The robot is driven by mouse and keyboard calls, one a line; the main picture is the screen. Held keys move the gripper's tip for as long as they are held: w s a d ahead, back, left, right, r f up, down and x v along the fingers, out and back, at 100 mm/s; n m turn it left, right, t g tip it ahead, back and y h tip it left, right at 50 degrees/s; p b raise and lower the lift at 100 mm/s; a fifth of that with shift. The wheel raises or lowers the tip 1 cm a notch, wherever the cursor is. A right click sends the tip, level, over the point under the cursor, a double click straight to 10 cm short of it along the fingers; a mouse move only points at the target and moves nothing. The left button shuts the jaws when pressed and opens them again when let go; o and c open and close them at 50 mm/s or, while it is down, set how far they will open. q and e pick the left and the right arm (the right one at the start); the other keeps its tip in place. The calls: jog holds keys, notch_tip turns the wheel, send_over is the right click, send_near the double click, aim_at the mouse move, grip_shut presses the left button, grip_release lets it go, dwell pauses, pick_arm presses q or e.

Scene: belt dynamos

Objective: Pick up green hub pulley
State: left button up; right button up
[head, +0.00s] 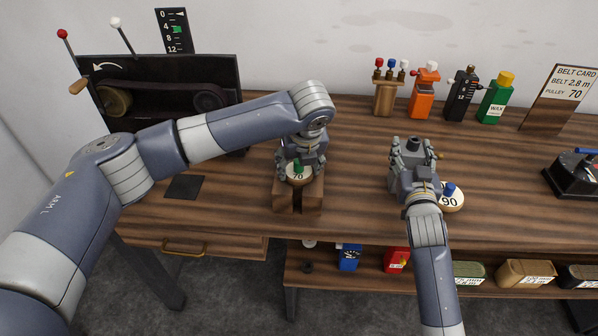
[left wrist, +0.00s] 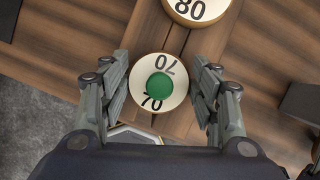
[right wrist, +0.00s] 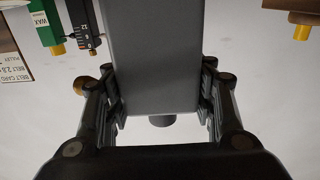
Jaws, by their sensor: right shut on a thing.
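The green hub pulley (head: 298,175), a cream disc marked 70 with a green hub, sits on a wooden rack (head: 284,196). It also shows in the left wrist view (left wrist: 160,84). My left gripper (head: 302,160) is above it and open, with one finger on each side of the disc and gaps between. My right gripper (head: 411,165) is shut on a grey block-shaped thing (right wrist: 155,55) with a dark round knob. Whether that thing touches the table cannot be told.
A pulley marked 80 (left wrist: 196,8) lies beside the 70 one. A blue hub pulley marked 90 (head: 452,199) is by my right gripper. A belt machine (head: 170,85) stands back left; bottles (head: 493,100) and a belt card (head: 562,90) stand at the back right.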

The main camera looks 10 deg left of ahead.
pick_arm(q)
jog(key=shift+c, duration=0.5)
notch_tip(320, 180, up, 10)
jog(key=shift+r, duration=0.1)
notch_tip(320, 180, down, 10)
jog(key=shift+r, duration=0.1)
dwell(0.6)
jog(key=shift+f, duration=0.2)
jog(key=o, duration=1.3)
jog(key=shift+c, duration=0.2)
